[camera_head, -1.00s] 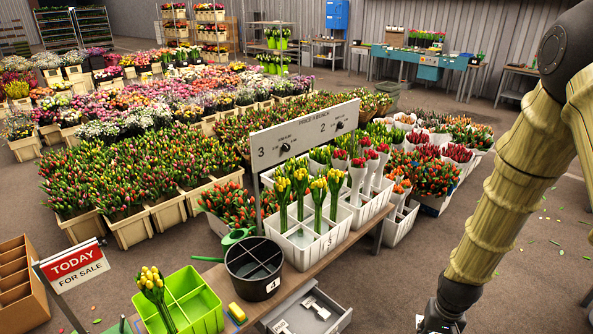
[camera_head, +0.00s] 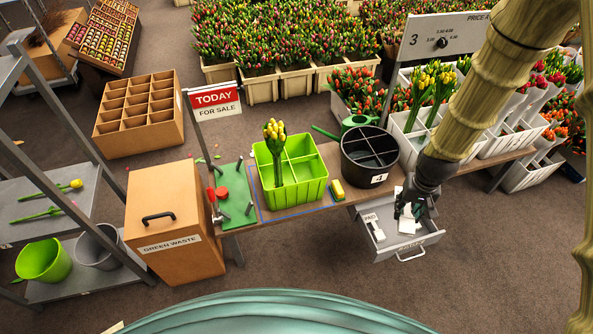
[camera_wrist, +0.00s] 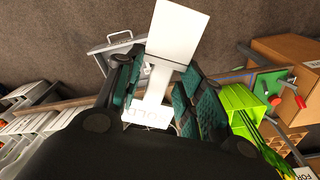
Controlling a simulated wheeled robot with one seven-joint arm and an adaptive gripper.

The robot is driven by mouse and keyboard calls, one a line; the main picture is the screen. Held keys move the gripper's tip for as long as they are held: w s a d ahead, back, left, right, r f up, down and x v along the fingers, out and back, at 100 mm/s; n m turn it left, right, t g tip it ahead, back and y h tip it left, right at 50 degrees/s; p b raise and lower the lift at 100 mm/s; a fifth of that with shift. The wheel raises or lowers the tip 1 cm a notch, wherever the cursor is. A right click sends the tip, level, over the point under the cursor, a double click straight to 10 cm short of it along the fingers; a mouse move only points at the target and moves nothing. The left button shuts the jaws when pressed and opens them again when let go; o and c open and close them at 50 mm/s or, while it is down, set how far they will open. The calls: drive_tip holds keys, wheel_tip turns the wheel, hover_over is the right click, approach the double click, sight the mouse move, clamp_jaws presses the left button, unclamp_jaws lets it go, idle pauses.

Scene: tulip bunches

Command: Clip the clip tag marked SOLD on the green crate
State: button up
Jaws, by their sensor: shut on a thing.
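My gripper (camera_head: 413,207) is shut on a white clip tag (camera_head: 409,224), over the open drawer below the right part of the bench. In the wrist view the tag (camera_wrist: 178,36) shows a blank square part, a narrow stem between the fingers (camera_wrist: 158,88), and a lower part with faint letters that look like SOLD. I cannot tell whether the tag is clear of the drawer.
The drawer (camera_head: 408,252) also holds a tag reading PAID (camera_head: 371,222). A black divided bucket (camera_head: 370,160) and a yellow sponge (camera_head: 337,190) stand between crate and gripper. A TODAY sign (camera_head: 214,103) and green mat (camera_head: 234,190) are left of the crate.

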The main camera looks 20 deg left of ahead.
drive_tip(key=w+a+f+n+t+b, duration=0.1)
drive_tip(key=w+a+f+b, duration=0.1)
drive_tip(key=a+f+b, duration=0.1)
drive_tip(key=w+a+f+n+t+y+b, duration=0.1)
drive_tip(key=w+a+f+b, duration=0.1)
drive_tip(key=a+f+b, duration=0.2)
drive_tip(key=a, duration=0.2)
drive_tip(key=shift+w+a+f+t+b, duration=0.3)
drive_tip(key=shift+w, duration=0.1)
drive_tip(key=w+a+f+t+y+b, duration=0.1)
drive_tip(key=a+b, duration=0.2)
drive_tip(key=w+a+f+n+t+b, duration=0.1)
drive_tip(key=a+f+b, duration=0.1)
drive_tip(key=a+b, duration=0.1)
drive_tip(key=w+a+f+n+t+y+b, duration=0.1)
drive_tip(key=w+a+b, duration=0.1)
drive_tip(key=a, duration=0.3)
drive_tip(key=shift+f+t+y+b, duration=0.3)
drive_tip(key=shift+b, duration=0.3)
drive_tip(key=shift+w+a+r+n+t+y+b, duration=0.35)
drive_tip(key=shift+a+t+y+b, duration=0.9)
drive_tip(key=shift+a+b, duration=2.55)
drive_tip(key=shift+w+a+r+n+t+y+b, duration=0.35)
drive_tip(key=shift+a+t+y+b, duration=0.85)
drive_tip(key=shift+a+b, duration=2.55)
drive_tip(key=shift+w+a+r+n+t+y+b, duration=0.2)
drive_tip(key=shift+w+a+t+y+b, duration=0.95)
drive_tip(key=shift+a+b, duration=2.65)
